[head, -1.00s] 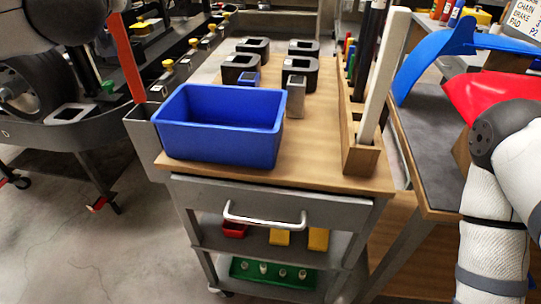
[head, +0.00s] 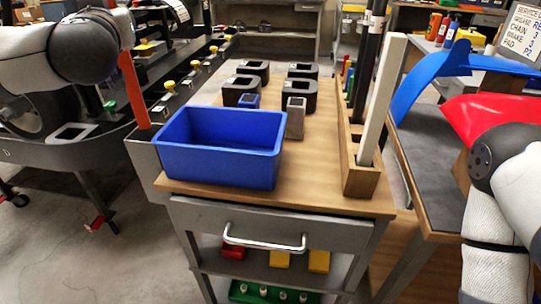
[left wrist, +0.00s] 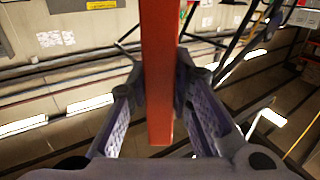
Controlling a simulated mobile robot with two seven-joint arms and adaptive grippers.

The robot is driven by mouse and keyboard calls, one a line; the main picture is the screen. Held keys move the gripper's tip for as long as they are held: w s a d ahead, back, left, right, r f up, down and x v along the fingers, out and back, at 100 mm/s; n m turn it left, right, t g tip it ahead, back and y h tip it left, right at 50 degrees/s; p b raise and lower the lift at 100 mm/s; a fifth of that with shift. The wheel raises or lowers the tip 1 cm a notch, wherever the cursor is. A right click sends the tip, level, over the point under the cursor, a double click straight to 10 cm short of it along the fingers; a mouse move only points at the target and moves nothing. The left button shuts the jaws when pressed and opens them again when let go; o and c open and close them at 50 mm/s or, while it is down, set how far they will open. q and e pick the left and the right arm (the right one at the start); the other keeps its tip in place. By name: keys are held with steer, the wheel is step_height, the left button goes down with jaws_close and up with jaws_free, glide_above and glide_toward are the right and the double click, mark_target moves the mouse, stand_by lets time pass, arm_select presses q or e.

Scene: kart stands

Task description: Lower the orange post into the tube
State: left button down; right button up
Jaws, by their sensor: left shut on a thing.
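The orange post (head: 133,92) hangs nearly upright below my left arm in the head view, its lower end near the back left corner of the blue bin. In the left wrist view the post (left wrist: 160,100) runs between the fingers of my left gripper (left wrist: 160,78), which is shut on it. The head view does not show these fingers clearly. A grey square tube with an open top (head: 75,131) stands at the left. A short grey tube (head: 295,118) stands on the cart; I cannot tell which is meant. The post's end is apart from both. My right gripper is out of view.
The blue bin (head: 218,160) fills the cart top's front left. Black square sockets (head: 241,92) stand behind it. A wooden rack (head: 361,181) holds a white post (head: 382,100) and dark posts. Yellow-topped knobs (head: 167,86) line the kart stand.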

arm_select(q)
glide_above(140, 112)
steer(key=shift+w+a+f, duration=0.1)
steer(key=shift+w+f, duration=0.05)
steer(key=shift+f, duration=1.3)
steer(key=shift+w+a+f, duration=0.1)
steer(key=shift+f, duration=1.35)
steer(key=shift+w+f, duration=0.15)
steer(key=shift+f, duration=3.8)
steer(key=shift+f+b, duration=0.4)
steer(key=shift+f, duration=0.8)
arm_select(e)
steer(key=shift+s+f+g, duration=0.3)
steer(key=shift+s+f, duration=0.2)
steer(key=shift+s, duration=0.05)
arm_select(q)
steer(key=shift+f, duration=1.1)
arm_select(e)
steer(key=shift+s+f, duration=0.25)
arm_select(q)
steer(key=c, duration=1.4)
jaws_free()
steer(key=shift+o, duration=0.2)
